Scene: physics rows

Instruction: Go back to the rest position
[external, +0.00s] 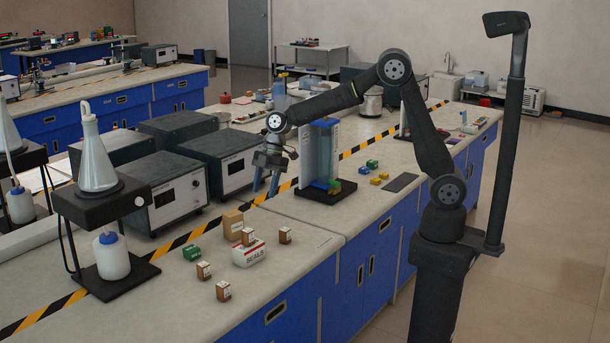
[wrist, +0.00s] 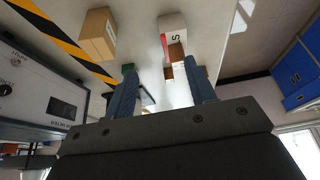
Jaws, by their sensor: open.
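My gripper (external: 266,190) hangs at the end of my outstretched arm, above the bench between the grey instrument boxes and the clear column. Its two blue-grey fingers point down. In the wrist view my gripper (wrist: 162,78) has its fingers spread apart with nothing held between them. Small boxes are seen beyond the fingertips there, apart from them.
A tan carton (external: 233,224), white box (external: 248,254), green box (external: 191,253) and several small brown boxes stand on the near bench. A clear column (external: 318,155) on a black base stands right of my gripper. Grey instruments (external: 218,158) stand left.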

